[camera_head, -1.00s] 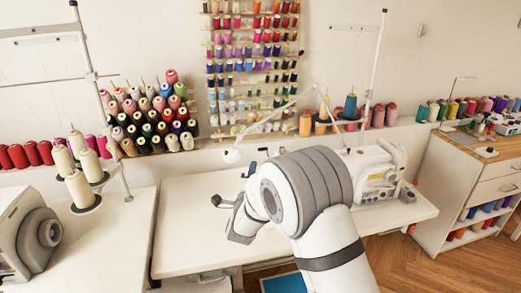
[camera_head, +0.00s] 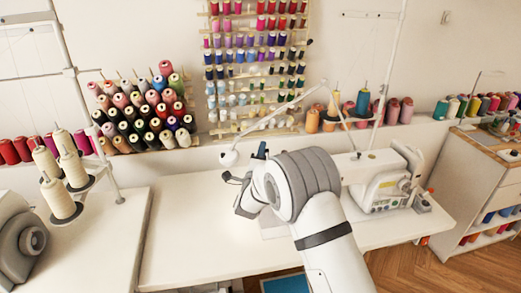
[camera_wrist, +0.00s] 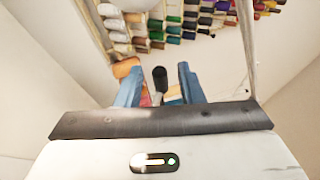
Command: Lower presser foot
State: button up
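The white sewing machine (camera_head: 385,181) stands on the white table, with its right end showing to the right of my arm. My arm hides its left end in the head view, and I cannot make out the presser foot. My gripper (camera_wrist: 159,84) has two blue fingers standing apart in the wrist view. A dark, round-ended rod (camera_wrist: 160,77) shows between them with gaps on both sides; I cannot tell whether it is the presser foot lever. In the head view a blue fingertip of my gripper (camera_head: 262,150) shows above the wrist.
The white table (camera_head: 185,225) is clear left of my arm. Cones of thread (camera_head: 65,165) stand on the left. A thread rack (camera_head: 258,60) hangs on the wall behind. A white lamp arm (camera_head: 275,117) reaches over the machine. A drawer cabinet (camera_head: 490,185) stands at right.

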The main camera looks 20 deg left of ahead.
jog(key=shift+w+a+r, duration=0.1)
jog(key=shift+w, duration=0.3)
jog(key=shift+c, duration=0.2)
grip_shut()
